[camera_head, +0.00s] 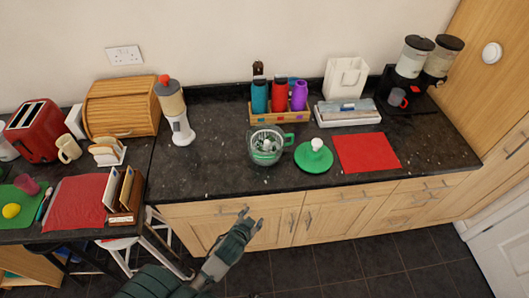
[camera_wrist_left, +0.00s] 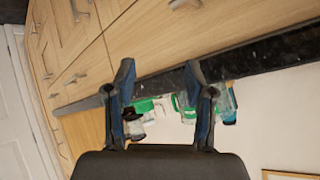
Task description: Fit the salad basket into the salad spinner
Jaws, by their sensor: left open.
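The salad spinner (camera_head: 265,146) is a clear bowl with green parts on the dark counter, near the middle of the head view. A green handle (camera_head: 288,137) sticks out on its right. Something white and green shows inside; I cannot tell whether it is the salad basket. A green round lid-like piece (camera_head: 314,156) with a white knob lies right of the bowl. My left gripper (camera_head: 250,217) is open and empty, in front of the cabinet doors and apart from the bowl. In the left wrist view its fingers (camera_wrist_left: 158,82) are spread, with small green items beyond. My right gripper is out of view.
A red mat (camera_head: 367,152) lies right of the green piece. A bottle holder (camera_head: 278,114) stands behind the bowl, a white-and-orange appliance (camera_head: 174,112) to the left. A coffee machine (camera_head: 412,72) is at back right. The counter left of the bowl is clear.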

